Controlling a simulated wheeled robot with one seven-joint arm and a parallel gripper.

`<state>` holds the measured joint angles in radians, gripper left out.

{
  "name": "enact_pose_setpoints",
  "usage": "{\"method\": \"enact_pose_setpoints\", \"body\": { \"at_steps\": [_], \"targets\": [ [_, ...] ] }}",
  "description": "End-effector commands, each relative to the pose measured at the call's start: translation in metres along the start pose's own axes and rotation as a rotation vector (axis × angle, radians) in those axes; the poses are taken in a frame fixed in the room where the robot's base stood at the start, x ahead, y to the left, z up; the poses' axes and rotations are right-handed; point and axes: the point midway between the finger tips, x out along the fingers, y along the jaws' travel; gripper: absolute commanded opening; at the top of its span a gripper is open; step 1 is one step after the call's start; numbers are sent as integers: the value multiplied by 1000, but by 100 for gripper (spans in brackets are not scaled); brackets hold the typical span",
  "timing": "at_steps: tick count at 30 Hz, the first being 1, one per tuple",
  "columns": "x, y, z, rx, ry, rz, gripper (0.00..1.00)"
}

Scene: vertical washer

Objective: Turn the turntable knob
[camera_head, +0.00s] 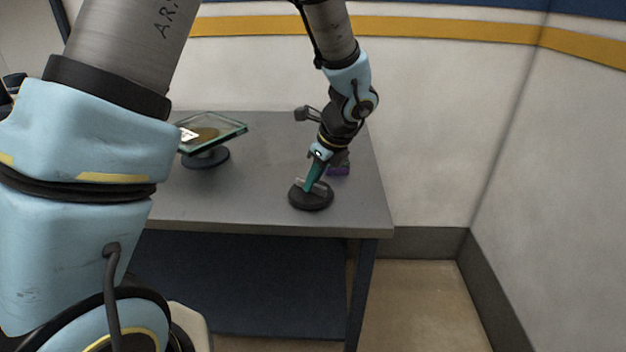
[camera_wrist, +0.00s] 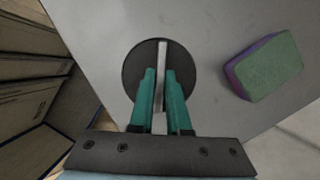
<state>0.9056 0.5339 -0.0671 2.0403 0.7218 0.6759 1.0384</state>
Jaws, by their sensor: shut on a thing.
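The turntable knob is a round black disc (camera_head: 311,201) with a light grey bar handle (camera_wrist: 162,60) across it. It stands on the table near the right front corner. My gripper (camera_wrist: 161,75) has teal fingers and reaches down to the knob from above. In the wrist view its two fingers are on either side of the grey bar, shut on it. The lower part of the bar shows between the fingers, and the fingers cover part of the disc.
The grey table (camera_head: 250,205) carries a glass-topped stand (camera_head: 207,155) at the left. A green and purple sponge-like block (camera_wrist: 264,67) lies right of the knob, close to my gripper. A wall stands behind the table. Floor is open to the right.

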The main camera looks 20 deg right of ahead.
Motion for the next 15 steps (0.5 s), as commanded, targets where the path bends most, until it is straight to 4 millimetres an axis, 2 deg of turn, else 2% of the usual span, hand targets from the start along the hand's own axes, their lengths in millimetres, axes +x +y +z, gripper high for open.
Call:
{"method": "enact_pose_setpoints", "body": {
  "at_steps": [8, 15],
  "targets": [
    [-1, -1, 0, -92, 0, 38, 0],
    [-2, -3, 1, -269, 0, 112, 0]
  ]
}}
